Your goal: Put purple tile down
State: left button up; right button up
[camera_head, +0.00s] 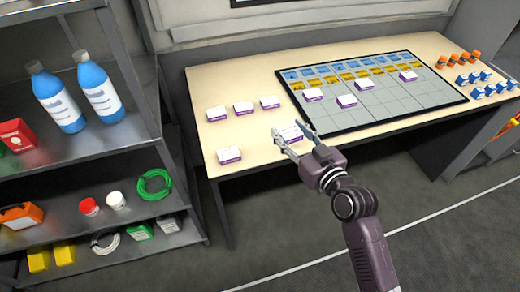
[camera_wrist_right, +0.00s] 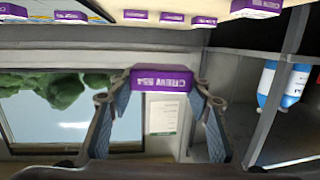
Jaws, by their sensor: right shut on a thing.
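My right gripper (camera_head: 293,139) is shut on a purple tile (camera_head: 289,131) with a white top, over the front part of the table, left of the board. In the right wrist view the tile (camera_wrist_right: 160,78) sits between the fingertips, its purple side lettered "CREW" and a number. The dark-framed board (camera_head: 398,104) has blue and yellow cards along its back rows. Several purple-and-white tiles, such as one near the board's middle (camera_head: 347,101), are on its grid. More lie on the table at left, including one near the front edge (camera_head: 229,155). My left gripper is not in view.
The beige table (camera_head: 215,85) has bare room around the loose tiles. Orange pieces (camera_head: 472,57) and blue pieces (camera_head: 482,77) stand right of the board. A metal shelf (camera_head: 120,140) with blue bottles (camera_head: 95,85) stands close at left.

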jog(key=w+a+r+m+h, duration=0.1)
jog(key=w+a+r, duration=0.3)
jog(key=a+r, duration=0.4)
jog(key=shift+w+r+m+t+h, duration=0.15)
jog(key=shift+r+m+t+h, duration=0.15)
jog(key=shift+r+h, duration=0.35)
send_over(260, 150)
notch_tip(260, 150, down, 15)
jog(key=shift+f, duration=0.2)
notch_tip(260, 150, down, 4)
jog(key=shift+f, duration=0.1)
jog(key=o, duration=1.2)
jog(key=shift+f, duration=0.1)
jog(key=shift+c, duration=0.2)
